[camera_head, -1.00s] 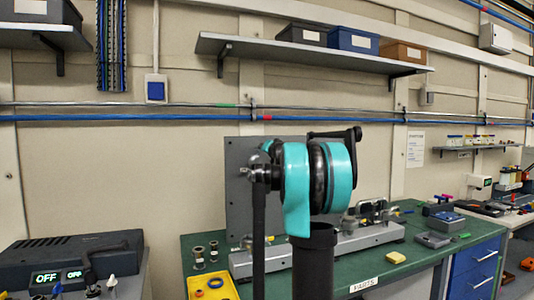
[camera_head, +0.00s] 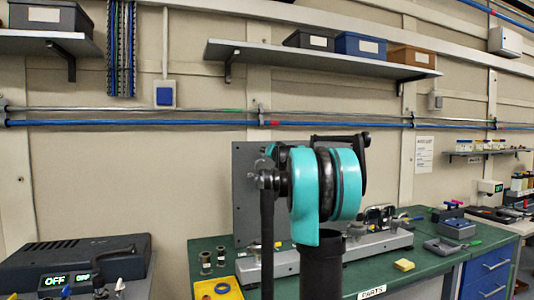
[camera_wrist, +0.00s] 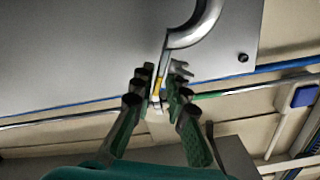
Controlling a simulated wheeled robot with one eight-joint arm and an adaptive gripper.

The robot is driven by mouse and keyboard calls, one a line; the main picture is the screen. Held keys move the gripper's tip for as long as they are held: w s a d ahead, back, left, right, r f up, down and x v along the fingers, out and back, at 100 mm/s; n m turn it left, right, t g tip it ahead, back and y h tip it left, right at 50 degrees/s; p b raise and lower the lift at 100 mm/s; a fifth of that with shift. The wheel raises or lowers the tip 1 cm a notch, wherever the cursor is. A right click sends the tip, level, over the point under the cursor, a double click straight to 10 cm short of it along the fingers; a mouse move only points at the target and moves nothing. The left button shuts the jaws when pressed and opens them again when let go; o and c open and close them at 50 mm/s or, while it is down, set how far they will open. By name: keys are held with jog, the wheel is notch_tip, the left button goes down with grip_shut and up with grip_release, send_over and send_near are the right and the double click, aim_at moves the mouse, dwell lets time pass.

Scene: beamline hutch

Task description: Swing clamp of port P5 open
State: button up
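My gripper (camera_wrist: 160,76) shows in the wrist view with its two dark green fingers apart. A thin silver and yellow part (camera_wrist: 157,88) lies in the gap between the fingers, near a curved metal pipe (camera_wrist: 197,27) on a grey plate (camera_wrist: 80,55). I cannot tell whether the fingers touch this part, or whether it is the clamp of port P5. No port label is readable. In the head view my teal arm stands in front of the grey upright plate (camera_head: 248,212) and hides much of it; the gripper is hidden there.
A green bench (camera_head: 435,257) carries a long grey metal rail (camera_head: 375,245), a yellow tray (camera_head: 240,291) and a yellow block (camera_head: 404,265). A dark box with OFF displays (camera_head: 75,258) stands at left. A shelf (camera_head: 310,60) with boxes hangs above.

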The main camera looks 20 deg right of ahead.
jog(key=shift+o, duration=0.7)
jog(key=s, duration=1.2)
jog(key=shift+d, duration=0.25)
